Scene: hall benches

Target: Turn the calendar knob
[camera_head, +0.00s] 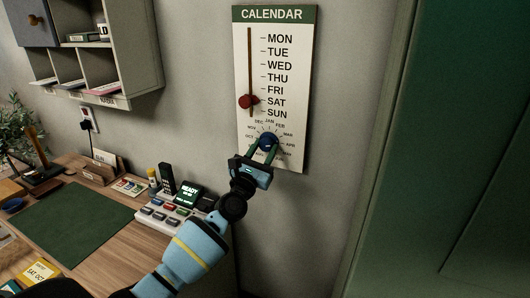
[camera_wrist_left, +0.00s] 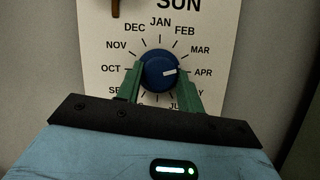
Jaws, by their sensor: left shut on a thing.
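The calendar board (camera_head: 250,60) is mounted on the wall, with a column of day names and a ring of month names below. The blue calendar knob (camera_head: 268,141) sits in the middle of the month ring. In the left wrist view the knob (camera_wrist_left: 160,71) has a white mark pointing right, at about APR. My left gripper (camera_head: 266,148) has its two green fingers on either side of the knob and is shut on it. It also shows in the left wrist view (camera_wrist_left: 161,82). The fingers and gripper body hide part of the lower months. My right gripper is not in view.
A red slider knob (camera_head: 247,101) is on the board's day slot, near SAT. A desk (camera_head: 120,225) with a green mat (camera_head: 68,225), a button panel and small devices stands at lower left. Cubby shelves (camera_head: 125,45) hang at upper left. A green panel (camera_head: 450,150) is at right.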

